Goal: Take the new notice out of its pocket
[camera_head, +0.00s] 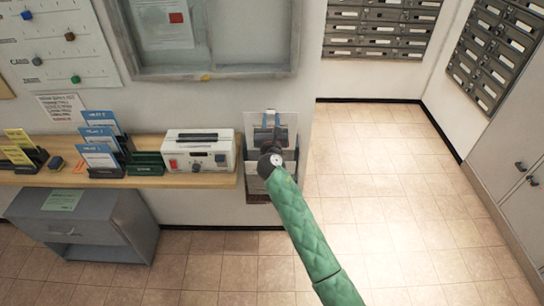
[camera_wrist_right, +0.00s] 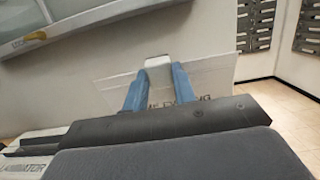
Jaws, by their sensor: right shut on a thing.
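The new notice (camera_wrist_right: 204,82) is a white sheet, seen in the right wrist view between and behind the two blue fingers. Its lower part is hidden by my gripper. It also shows in the head view as a pale sheet (camera_head: 287,119) rising at the wall pocket. My right gripper (camera_wrist_right: 156,84) is shut on the sheet's upper part. In the head view my right gripper (camera_head: 268,133) is in front of the pocket (camera_head: 258,197) at the shelf's right end. Whether the sheet's lower edge is inside the pocket is hidden. My left gripper is not in view.
A glass-fronted notice case (camera_head: 215,73) hangs above. A white laminator (camera_head: 198,150) stands on the wooden shelf (camera_head: 215,181) just left of the pocket. Leaflet racks (camera_head: 102,150) stand further left. Open tiled floor (camera_head: 400,180) lies to the right.

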